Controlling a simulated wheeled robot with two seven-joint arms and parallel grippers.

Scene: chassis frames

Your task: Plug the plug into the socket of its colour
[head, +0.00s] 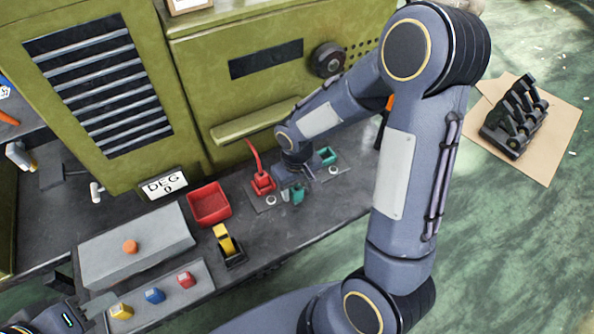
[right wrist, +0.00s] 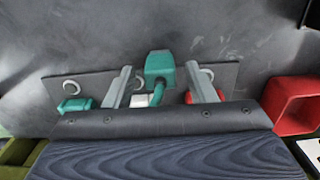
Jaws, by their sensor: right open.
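A teal plug (right wrist: 160,66) with a teal cable shows in the right wrist view, between the two fingers of my open right gripper (right wrist: 161,88). Gaps show on both sides of it. It also shows in the head view (head: 297,195), partly hidden by the gripper (head: 291,190). A teal socket-like block (head: 327,156) sits on a plate beyond it and at the left of the wrist view (right wrist: 76,104). A red piece with a red cable (head: 263,183) stands left of the gripper. My left gripper (head: 90,305) is at the lower left, partly cut off, its jaws unclear.
A red tray (head: 209,204) and a yellow tape dispenser (head: 227,243) stand left of my right gripper. A grey box with an orange knob (head: 130,247) and a panel of coloured buttons (head: 155,296) lie further left. A green cabinet (head: 100,80) rises behind.

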